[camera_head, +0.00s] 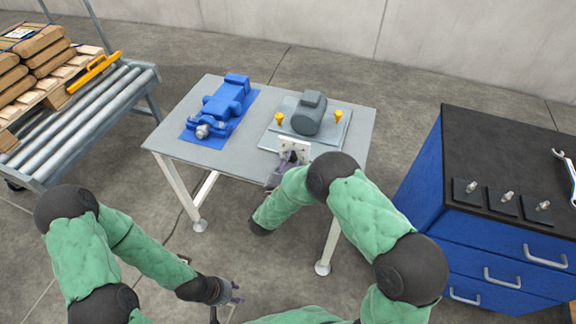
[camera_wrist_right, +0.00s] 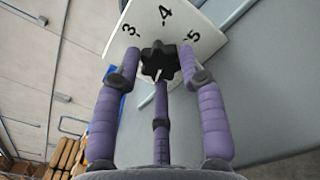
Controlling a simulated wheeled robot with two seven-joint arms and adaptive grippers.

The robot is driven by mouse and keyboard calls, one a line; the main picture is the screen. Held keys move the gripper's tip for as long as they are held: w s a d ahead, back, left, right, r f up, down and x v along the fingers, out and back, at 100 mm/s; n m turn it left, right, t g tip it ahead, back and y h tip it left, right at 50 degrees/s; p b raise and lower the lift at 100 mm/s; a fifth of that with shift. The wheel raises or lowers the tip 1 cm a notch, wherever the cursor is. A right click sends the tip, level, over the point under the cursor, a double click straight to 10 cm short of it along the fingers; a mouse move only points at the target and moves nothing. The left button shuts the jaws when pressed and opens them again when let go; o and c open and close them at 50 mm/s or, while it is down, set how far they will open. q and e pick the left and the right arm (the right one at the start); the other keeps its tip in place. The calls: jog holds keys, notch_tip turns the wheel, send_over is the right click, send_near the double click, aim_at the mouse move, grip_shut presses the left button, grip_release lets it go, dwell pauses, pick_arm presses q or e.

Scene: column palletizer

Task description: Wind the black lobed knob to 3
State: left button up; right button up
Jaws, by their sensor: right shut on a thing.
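The black lobed knob (camera_wrist_right: 160,62) sits on a white dial plate (camera_wrist_right: 207,38) in the right wrist view. The numbers 3, 4 and 5 show around it: 3 at left, 4 above, 5 at right. A short white mark shows on the knob's lower side; I cannot tell which number it reads. My right gripper (camera_wrist_right: 160,66) is shut on the knob, with purple fingers left, right and below. In the head view the right gripper (camera_head: 283,166) is at the plate (camera_head: 294,150) on the table's front edge, mostly hiding the knob. My left gripper (camera_head: 237,292) is open and empty, low in front of the table.
The grey table (camera_head: 179,150) bears a blue machine (camera_head: 222,105) and a grey motor (camera_head: 309,114) with two yellow-orange pieces beside it. A roller conveyor (camera_head: 85,115) with boxes stands at left. A blue drawer cabinet (camera_head: 432,180) stands at right with a wrench (camera_head: 566,172) on top.

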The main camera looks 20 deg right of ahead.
jog(key=shift+w+d+r+m+b, duration=0.1)
jog(key=shift+d+r+m+b, duration=0.1)
jog(key=shift+m+b, duration=1.05)
jog(key=shift+m, duration=0.75)
jog(key=m, duration=0.3)
jog(key=shift+d+r+m, duration=0.1)
jog(key=shift+r+m, duration=0.05)
jog(key=shift+m, duration=0.15)
jog(key=m, duration=0.3)
jog(key=shift+m, duration=0.4)
jog(key=m, duration=0.3)
jog(key=shift+f, duration=0.25)
jog(key=m, duration=0.6)
jog(key=shift+s+f, duration=0.2)
jog(key=shift+m, duration=0.4)
jog(key=shift+f, duration=0.2)
